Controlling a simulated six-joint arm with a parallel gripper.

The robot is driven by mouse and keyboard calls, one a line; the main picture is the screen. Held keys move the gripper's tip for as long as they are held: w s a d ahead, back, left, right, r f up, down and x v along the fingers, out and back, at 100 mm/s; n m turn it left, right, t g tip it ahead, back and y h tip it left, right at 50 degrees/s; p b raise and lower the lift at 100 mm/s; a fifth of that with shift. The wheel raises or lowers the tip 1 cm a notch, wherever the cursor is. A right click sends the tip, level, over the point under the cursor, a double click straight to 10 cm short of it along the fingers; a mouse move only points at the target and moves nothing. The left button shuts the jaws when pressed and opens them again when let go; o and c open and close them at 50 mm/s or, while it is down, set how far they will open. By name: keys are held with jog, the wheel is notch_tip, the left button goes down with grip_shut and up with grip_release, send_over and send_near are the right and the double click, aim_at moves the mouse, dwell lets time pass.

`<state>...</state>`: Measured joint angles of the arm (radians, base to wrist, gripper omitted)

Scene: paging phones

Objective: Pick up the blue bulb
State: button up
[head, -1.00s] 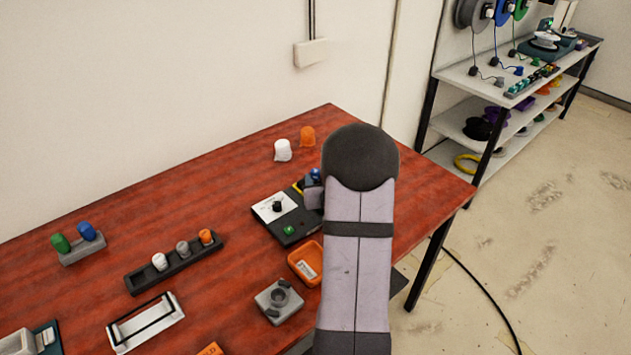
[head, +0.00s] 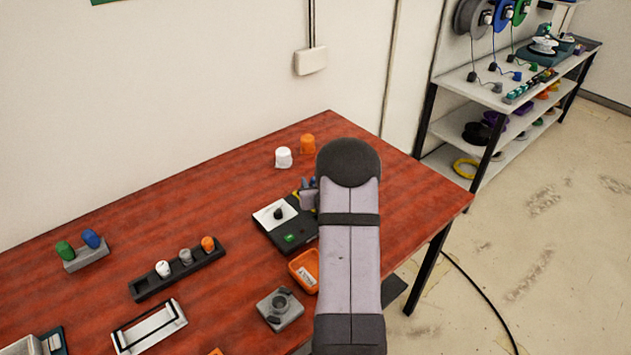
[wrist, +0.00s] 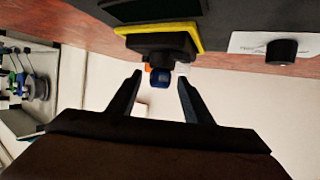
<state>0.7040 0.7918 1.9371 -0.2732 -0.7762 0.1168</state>
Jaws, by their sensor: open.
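In the wrist view a blue bulb (wrist: 161,79) sits in a black socket (wrist: 158,46) on a yellow-edged base. My gripper (wrist: 160,86) is open, with one finger on each side of the bulb. A gap shows between each finger and the bulb; the wrist view does not settle the depth. In the head view my gripper (head: 308,188) is beside the black tester box (head: 275,236), and my arm and fingers hide the bulb there. Another blue bulb (head: 91,238) stands beside a green one in a grey holder (head: 86,258) at the left.
A white cap (head: 283,157) and an orange cap (head: 307,144) stand behind the tester. A shelf (head: 455,88) stands at the right.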

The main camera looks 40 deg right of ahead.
jog(key=shift+x, duration=0.8)
grip_shut()
jog(key=shift+r, duration=0.1)
notch_tip(320, 180, up, 10)
jog(key=shift+f+b, duration=0.1)
jog(key=shift+b, duration=0.85)
